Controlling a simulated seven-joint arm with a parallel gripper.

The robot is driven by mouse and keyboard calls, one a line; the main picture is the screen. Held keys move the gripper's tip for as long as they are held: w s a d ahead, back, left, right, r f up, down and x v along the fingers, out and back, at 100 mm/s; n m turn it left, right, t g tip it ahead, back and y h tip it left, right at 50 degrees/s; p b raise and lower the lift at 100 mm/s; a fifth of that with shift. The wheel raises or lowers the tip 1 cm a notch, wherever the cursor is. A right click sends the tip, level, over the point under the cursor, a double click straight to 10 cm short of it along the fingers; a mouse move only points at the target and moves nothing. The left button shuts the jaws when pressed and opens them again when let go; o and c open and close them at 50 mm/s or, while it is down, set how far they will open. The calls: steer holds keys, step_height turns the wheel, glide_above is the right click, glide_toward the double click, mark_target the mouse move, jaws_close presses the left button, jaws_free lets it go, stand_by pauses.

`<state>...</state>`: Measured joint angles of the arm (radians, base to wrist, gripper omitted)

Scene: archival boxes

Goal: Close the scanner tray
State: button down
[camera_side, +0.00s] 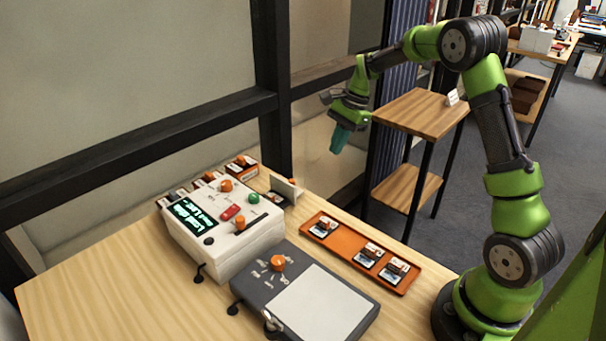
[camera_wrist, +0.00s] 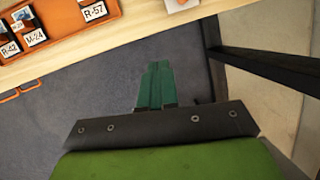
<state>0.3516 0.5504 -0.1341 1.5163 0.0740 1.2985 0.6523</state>
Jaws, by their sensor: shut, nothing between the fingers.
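The scanner is a white box (camera_side: 222,228) with a lit display, orange knobs, a green button and a red switch, on the wooden table in the side view. What looks like its tray (camera_side: 284,190) sticks out at the box's far right side, with a pale upright front plate. A pale piece, probably that plate, shows at the top edge of the wrist view (camera_wrist: 182,5). My gripper (camera_side: 339,140) hangs in the air beyond the table's far edge, to the right of the tray and apart from it. Its teal fingers (camera_wrist: 156,85) are together and empty.
An orange tray (camera_side: 345,262) holds several labelled small items to the right of the scanner. A dark grey device (camera_side: 258,290) with an orange knob and pale panel stands in front. A wooden shelf stand (camera_side: 420,113) is behind my gripper. A dark window frame (camera_side: 130,150) borders the table.

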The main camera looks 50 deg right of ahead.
steer(key=w+a+f+m, duration=0.1)
steer(key=w+f, duration=0.1)
steer(key=w+a+f+m, duration=0.1)
steer(key=w+a+f, duration=0.1)
steer(key=f, duration=0.1)
steer(key=w+a+f+m, duration=0.2)
steer(key=f, duration=0.1)
steer(key=shift+f+y, duration=0.25)
steer(key=shift+y, duration=0.15)
steer(key=shift+w+a, duration=0.2)
steer(key=shift+a, duration=0.3)
glide_toward(277, 193)
steer(key=a+f, duration=0.1)
steer(key=a, duration=0.1)
steer(key=a+f, duration=0.2)
steer(key=s+a+f, duration=0.1)
steer(key=shift+s+a+f, duration=0.15)
steer(key=shift+a+f, duration=0.15)
steer(key=shift+a, duration=0.1)
steer(key=shift+d, duration=0.1)
